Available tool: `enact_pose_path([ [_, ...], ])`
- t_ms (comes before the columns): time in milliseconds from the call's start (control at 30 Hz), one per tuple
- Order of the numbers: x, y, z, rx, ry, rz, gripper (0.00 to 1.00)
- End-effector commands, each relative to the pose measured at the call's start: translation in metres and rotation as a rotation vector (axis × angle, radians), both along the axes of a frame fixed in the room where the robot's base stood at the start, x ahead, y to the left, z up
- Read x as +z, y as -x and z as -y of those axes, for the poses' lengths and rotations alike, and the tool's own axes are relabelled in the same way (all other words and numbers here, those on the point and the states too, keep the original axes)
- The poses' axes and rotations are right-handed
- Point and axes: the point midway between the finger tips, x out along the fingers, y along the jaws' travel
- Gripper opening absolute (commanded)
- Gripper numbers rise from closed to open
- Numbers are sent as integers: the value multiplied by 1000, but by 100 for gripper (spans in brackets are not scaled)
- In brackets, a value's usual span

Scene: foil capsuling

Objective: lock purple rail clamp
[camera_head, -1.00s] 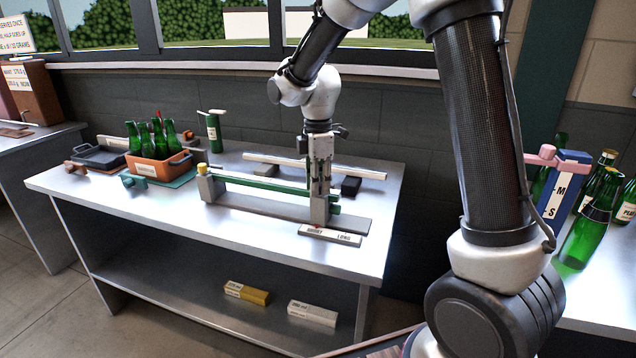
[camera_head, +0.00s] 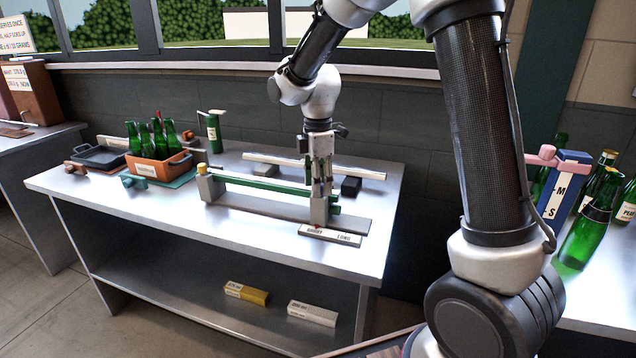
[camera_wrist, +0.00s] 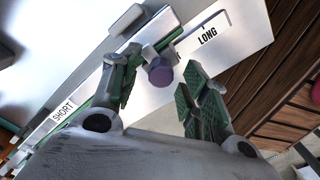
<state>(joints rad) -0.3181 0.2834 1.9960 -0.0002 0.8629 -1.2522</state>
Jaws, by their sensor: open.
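The purple clamp knob (camera_wrist: 160,72) shows in the wrist view as a short dark purple cylinder at the end of the green rail part. My gripper (camera_wrist: 160,100) is open, with one green-padded finger on each side below the knob. The knob lies a little ahead of the space between the fingertips, nearer the left finger. In the head view my gripper (camera_head: 321,188) points down at the right end of the green rail (camera_head: 262,183), and the purple knob cannot be made out behind it. A grey end block (camera_head: 319,210) stands under the gripper.
A white bar (camera_head: 300,165) and a black block (camera_head: 351,186) are behind. An orange crate of green bottles (camera_head: 158,170) stands at left.

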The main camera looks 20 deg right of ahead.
Motion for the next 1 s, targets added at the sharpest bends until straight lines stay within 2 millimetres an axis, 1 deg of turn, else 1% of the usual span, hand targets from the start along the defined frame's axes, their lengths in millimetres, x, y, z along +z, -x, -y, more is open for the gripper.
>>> enact_pose_path([
  [167, 28, -1, 0, 0, -2, 5, 45],
  [400, 82, -1, 0, 0, -2, 6, 45],
  [533, 103, -1, 0, 0, -1, 4, 45],
  [600, 110, -1, 0, 0, -1, 3, 45],
  [700, 116, -1, 0, 0, -1, 3, 45],
  [1000, 117, 0, 0, -1, 0, 1, 45],
])
